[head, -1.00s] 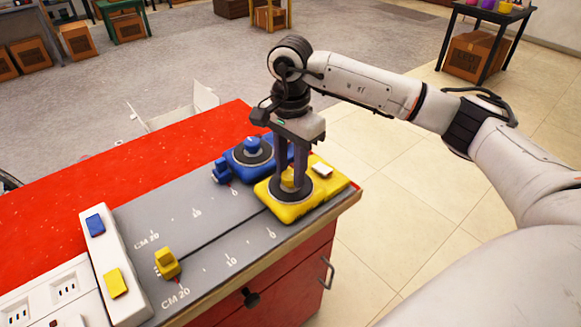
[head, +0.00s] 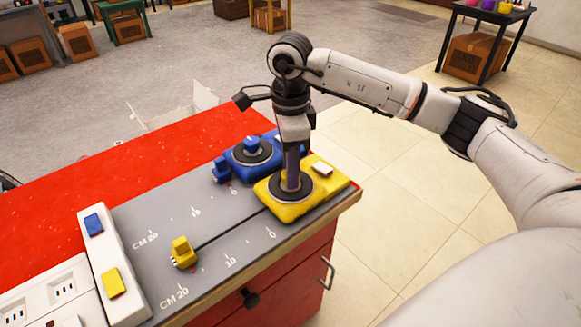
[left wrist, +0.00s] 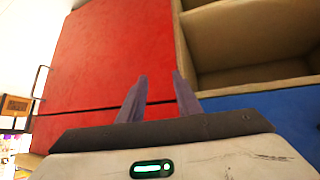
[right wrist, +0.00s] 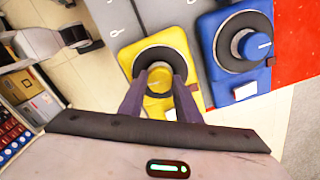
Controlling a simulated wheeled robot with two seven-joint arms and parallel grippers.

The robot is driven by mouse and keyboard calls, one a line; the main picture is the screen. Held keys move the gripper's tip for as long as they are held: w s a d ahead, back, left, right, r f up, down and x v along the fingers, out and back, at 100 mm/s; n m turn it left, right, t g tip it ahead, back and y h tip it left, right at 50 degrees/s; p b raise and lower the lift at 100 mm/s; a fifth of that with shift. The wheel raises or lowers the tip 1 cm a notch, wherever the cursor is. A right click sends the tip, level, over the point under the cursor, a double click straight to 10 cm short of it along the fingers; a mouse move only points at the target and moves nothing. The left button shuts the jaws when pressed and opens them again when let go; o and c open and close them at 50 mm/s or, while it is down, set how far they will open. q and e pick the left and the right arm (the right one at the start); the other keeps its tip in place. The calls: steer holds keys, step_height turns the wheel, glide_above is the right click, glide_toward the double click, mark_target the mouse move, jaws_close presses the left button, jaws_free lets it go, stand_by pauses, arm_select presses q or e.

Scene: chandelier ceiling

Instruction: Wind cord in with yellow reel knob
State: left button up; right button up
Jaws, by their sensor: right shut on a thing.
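The yellow reel (head: 318,188) sits at the right end of the grey board, with a dark disc on top. My right gripper (head: 291,182) points straight down and is shut on its yellow knob (right wrist: 158,82), which the fingers hide in the head view. A dark cord (head: 228,230) runs straight along the board from the reel to a yellow cord-end block (head: 183,252), which stands between the 20 and 10 marks. My left gripper (left wrist: 160,78) shows only in the left wrist view, fingers apart and empty, before a red surface.
A blue reel (head: 250,158) with a blue block (head: 221,170) sits close behind the yellow one. A white panel with blue and yellow pads (head: 104,255) stands at the board's left end. The red tabletop (head: 90,185) behind is clear.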

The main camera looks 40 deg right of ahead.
steer(key=m, duration=0.4)
steer(key=shift+r+m, duration=0.1)
steer(key=shift+m, duration=0.2)
steer(key=m, duration=0.4)
steer(key=shift+m, duration=0.3)
steer(key=m, duration=0.4)
steer(key=shift+w+m+p, duration=0.1)
steer(key=shift+m+p, duration=0.2)
steer(key=m, duration=0.3)
steer(key=shift+m, duration=0.3)
steer(key=m+p, duration=0.1)
steer(key=m, duration=0.3)
steer(key=shift+r+m, duration=0.1)
steer(key=shift+m, duration=0.2)
steer(key=m+p, duration=0.1)
steer(key=m, duration=0.3)
steer(key=shift+d, duration=0.1)
steer(key=m+p, duration=0.1)
steer(key=m, duration=0.4)
steer(key=shift+p, duration=0.3)
steer(key=shift+m+p, duration=0.55)
steer(key=shift+m, duration=1.25)
